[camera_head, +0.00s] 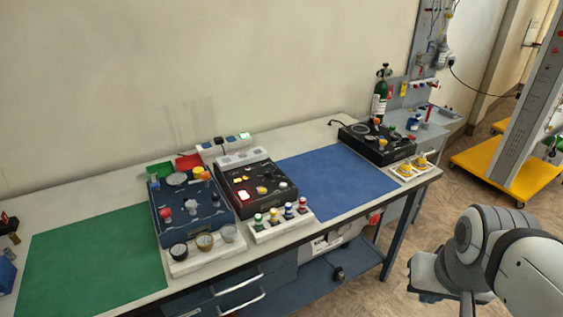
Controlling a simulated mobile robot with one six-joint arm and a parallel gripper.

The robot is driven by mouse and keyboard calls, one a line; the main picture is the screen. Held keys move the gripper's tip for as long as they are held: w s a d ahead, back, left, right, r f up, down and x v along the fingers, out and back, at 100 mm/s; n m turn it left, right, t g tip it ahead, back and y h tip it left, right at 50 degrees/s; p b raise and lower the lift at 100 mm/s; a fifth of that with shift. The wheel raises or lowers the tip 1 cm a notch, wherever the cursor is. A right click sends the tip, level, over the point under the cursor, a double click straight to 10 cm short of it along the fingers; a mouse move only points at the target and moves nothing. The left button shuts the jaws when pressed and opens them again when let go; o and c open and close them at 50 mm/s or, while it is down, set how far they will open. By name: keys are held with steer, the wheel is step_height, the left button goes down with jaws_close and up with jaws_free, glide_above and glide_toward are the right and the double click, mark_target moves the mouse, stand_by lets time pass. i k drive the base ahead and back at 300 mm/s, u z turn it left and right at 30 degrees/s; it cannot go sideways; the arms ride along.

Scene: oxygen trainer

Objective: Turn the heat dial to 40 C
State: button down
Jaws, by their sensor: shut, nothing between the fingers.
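I cannot tell at this size which knob is the heat dial, and no 40 C mark can be read. Small knobs and round parts show on three units. The dark blue unit (185,214) at left has a red knob (166,212) and a yellow one. The black unit (282,194) in the middle has lit yellow and red parts. The black unit at right (390,150) has a round grey-rimmed part (360,129) and small coloured knobs. My arm's grey links are at lower right, away from the bench; my gripper's fingers do not show.
The units stand on a long pale bench with a green mat (90,262) and a blue mat (338,180). White trays of small parts line the front. A green cylinder (379,100) stands behind the right unit. A yellow-based stand (500,170) is at far right.

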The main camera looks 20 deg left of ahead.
mark_target(269, 174)
steer(key=u, duration=1.1)
steer(key=i, duration=0.95)
steer(key=u, duration=2.15)
steer(key=k, duration=1.1)
steer(key=z, duration=0.75)
